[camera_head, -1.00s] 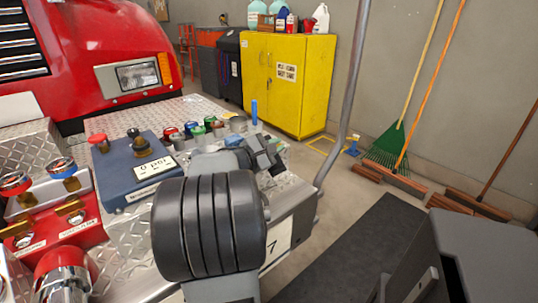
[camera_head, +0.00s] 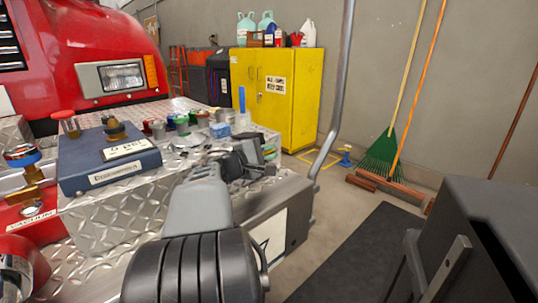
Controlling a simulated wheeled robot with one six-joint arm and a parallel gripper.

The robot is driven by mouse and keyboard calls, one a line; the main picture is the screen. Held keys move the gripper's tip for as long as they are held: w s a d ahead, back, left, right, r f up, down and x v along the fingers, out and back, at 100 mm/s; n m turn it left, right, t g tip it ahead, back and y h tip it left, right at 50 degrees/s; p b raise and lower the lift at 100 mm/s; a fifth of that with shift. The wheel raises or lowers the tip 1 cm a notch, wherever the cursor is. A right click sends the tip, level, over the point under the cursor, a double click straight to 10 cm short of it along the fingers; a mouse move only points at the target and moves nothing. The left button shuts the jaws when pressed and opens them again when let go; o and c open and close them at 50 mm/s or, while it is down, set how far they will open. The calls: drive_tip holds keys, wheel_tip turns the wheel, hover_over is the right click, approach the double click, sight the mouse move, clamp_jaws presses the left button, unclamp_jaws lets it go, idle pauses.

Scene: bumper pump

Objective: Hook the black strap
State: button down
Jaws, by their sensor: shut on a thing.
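My gripper (camera_head: 258,158) is at the end of my grey arm, over the right end of the diamond-plate deck (camera_head: 110,222). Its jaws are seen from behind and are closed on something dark. I take this to be the black strap, but its shape is lost against the dark jaws. No hook can be made out. My own wrist and arm hide part of the deck's side and whatever lies beyond the jaws.
A blue box (camera_head: 112,162) with knobs and several coloured caps (camera_head: 182,124) stand on the deck left of my gripper. A grey pole (camera_head: 338,100) rises at the right. Beyond are a yellow cabinet (camera_head: 300,100) and a green rake (camera_head: 383,150). The floor with a dark mat (camera_head: 350,250) is open.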

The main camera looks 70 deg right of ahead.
drive_tip(key=shift+f, duration=0.1)
drive_tip(key=c, duration=1.2)
unclamp_jaws()
drive_tip(key=shift+p+v, duration=1.3)
drive_tip(key=shift+v, duration=5.55)
drive_tip(key=shift+c, duration=0.3)
